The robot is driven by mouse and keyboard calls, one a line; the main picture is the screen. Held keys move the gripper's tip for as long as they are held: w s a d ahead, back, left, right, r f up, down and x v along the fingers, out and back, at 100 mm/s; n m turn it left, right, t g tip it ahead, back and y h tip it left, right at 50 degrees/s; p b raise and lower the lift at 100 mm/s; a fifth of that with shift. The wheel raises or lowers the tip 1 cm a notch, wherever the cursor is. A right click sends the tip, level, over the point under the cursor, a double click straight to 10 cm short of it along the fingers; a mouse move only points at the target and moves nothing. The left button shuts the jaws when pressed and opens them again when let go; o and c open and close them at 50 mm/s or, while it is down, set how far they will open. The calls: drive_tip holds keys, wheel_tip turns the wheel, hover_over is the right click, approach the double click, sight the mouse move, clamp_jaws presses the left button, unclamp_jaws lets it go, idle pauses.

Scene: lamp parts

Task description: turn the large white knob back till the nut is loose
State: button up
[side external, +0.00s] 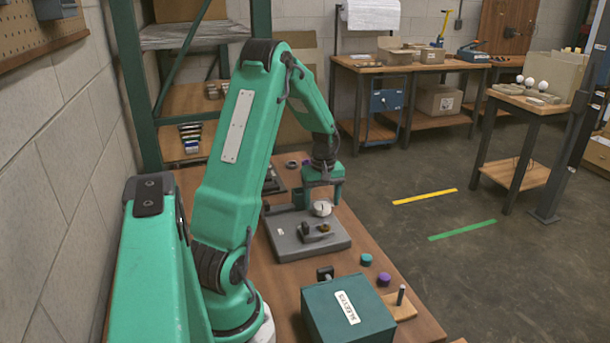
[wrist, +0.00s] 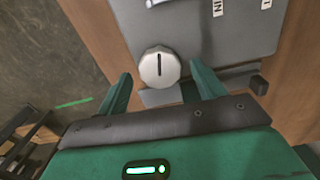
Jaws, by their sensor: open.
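The large white knob (wrist: 160,67) is round with a ridged edge and one dark line across its face, nearly upright in the wrist view. It sits at the near edge of a grey fixture plate (wrist: 205,30). In the side view the knob (side external: 321,208) shows just under my gripper (side external: 322,192). In the wrist view my gripper (wrist: 161,72) is open, one green finger on each side of the knob, with gaps between. How far the fingertips are above it I cannot tell. I cannot make out the nut in either view.
A dark clamp-like part (side external: 315,231) sits on the grey base (side external: 332,246). A green box labelled SLEEVES (side external: 347,312) stands nearer on the wooden bench. Small teal (side external: 366,259) and purple (side external: 383,279) caps and a pegged wooden block (side external: 400,304) lie beside it.

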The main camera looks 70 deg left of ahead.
sight(323, 206)
drive_tip(key=shift+r, duration=3.55)
drive_tip(key=shift+w+d+r, duration=0.1)
drive_tip(key=shift+d+r, duration=0.1)
drive_tip(key=shift+d, duration=0.05)
drive_tip(key=d+r+m+t+y, duration=0.1)
drive_tip(key=d+r+m, duration=0.35)
drive_tip(key=d, duration=0.45)
drive_tip(key=d+r+m+t, duration=0.2)
drive_tip(key=d+r+m, duration=0.3)
drive_tip(key=d, duration=0.4)
drive_tip(key=s+d+r+m+t, duration=0.1)
drive_tip(key=s+d+m, duration=0.3)
drive_tip(key=d, duration=0.2)
drive_tip(key=s+d+r+m+t+h, duration=0.1)
drive_tip(key=s+d+m, duration=0.2)
drive_tip(key=d, duration=0.4)
drive_tip(key=shift+s+r+m+t, duration=0.3)
drive_tip(key=shift+s+m, duration=0.05)
drive_tip(key=shift+s, duration=0.55)
